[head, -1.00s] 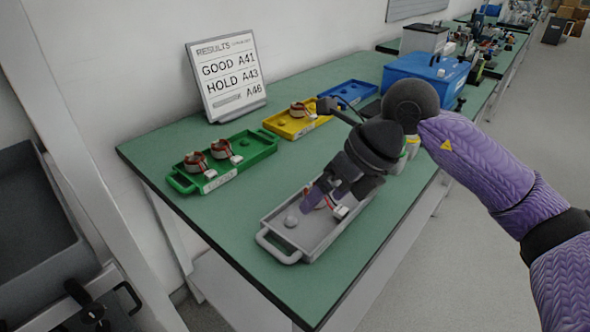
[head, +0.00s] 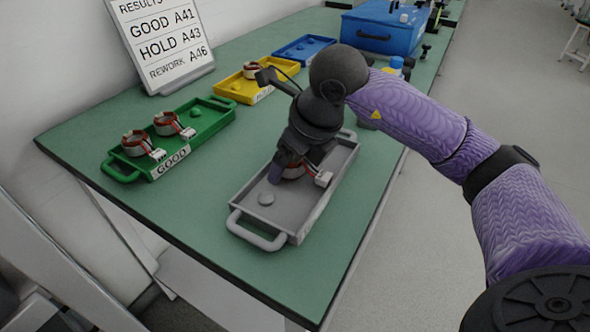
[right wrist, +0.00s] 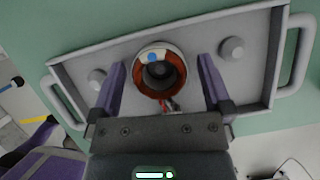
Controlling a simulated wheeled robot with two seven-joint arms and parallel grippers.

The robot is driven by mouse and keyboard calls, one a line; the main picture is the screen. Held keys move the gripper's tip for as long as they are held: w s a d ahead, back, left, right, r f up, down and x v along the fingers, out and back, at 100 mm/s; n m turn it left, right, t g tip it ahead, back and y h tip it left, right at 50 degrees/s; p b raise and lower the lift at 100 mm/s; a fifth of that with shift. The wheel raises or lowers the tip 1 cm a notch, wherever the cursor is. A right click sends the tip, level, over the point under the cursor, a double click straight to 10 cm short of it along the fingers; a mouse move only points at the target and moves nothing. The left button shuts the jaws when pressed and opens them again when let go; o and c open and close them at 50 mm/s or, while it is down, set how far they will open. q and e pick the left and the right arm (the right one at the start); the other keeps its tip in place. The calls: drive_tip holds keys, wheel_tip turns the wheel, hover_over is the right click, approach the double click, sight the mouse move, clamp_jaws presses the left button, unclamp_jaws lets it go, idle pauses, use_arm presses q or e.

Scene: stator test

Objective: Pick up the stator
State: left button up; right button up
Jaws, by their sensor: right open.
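The stator (right wrist: 159,72), a white ring with copper-red windings and a blue dot, sits in the grey tray (right wrist: 85,60). In the head view the stator (head: 296,171) is partly hidden by my right gripper (head: 280,172); its white connector shows at its right. In the right wrist view my right gripper (right wrist: 163,85) is open, one purple finger on each side of the stator, with visible gaps. The fingers appear apart from it; their exact height over the tray floor I cannot tell. My left gripper is in neither view.
The grey tray also has round knobs (head: 266,198). A green tray (head: 196,130) labelled GOOD holds two stators. A yellow tray (head: 236,88) holds another, and a blue tray (head: 303,48) stands behind. A results board (head: 165,40) stands at the back left. A blue case (head: 385,28) is further off.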

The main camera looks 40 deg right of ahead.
drive_tip(key=shift+r, duration=0.1)
drive_tip(key=c, duration=1.3)
